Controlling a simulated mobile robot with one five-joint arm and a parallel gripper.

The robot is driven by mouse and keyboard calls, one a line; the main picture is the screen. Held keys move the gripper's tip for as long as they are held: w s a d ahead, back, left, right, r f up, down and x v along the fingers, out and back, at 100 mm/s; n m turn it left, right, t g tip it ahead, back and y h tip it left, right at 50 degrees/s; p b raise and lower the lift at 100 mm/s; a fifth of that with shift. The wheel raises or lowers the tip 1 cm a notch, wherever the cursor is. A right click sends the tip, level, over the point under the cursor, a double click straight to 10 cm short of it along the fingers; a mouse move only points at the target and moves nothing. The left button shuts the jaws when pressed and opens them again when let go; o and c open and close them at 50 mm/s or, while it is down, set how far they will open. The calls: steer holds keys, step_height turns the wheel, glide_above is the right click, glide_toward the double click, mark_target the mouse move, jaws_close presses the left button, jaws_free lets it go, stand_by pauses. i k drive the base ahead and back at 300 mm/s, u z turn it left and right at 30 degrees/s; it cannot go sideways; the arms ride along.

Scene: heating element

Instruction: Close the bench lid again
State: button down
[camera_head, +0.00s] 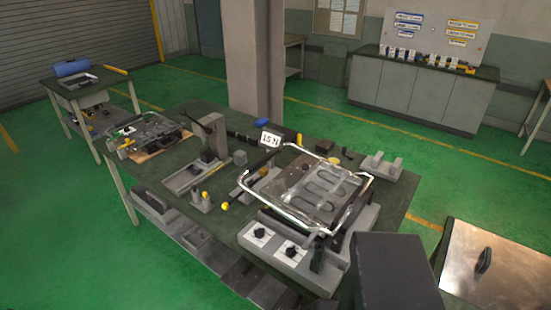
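A shiny metal panel (492,262) with a dark handle (484,260) lies at the lower right, cut off by the picture edge. It looks flat, and it may be the bench lid; I cannot tell whether it is a lid or how it is hinged. On the green workbench (222,222) a chrome tube frame (277,219) surrounds a clear plate with a looped heating element (325,187). Below it is a grey control box (268,247) with two black knobs. My gripper is not in view.
A dark box-like shape (396,270) at the bottom right hides the bench corner. A sign reading 15 N (270,140) and a grey upright fixture (212,137) stand on the bench. A pillar (254,60) rises behind. Green floor (50,235) is clear at left.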

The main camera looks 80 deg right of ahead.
mark_target(317, 200)
steer(key=z, duration=0.2)
steer(key=i, duration=1)
steer(key=u, duration=0.1)
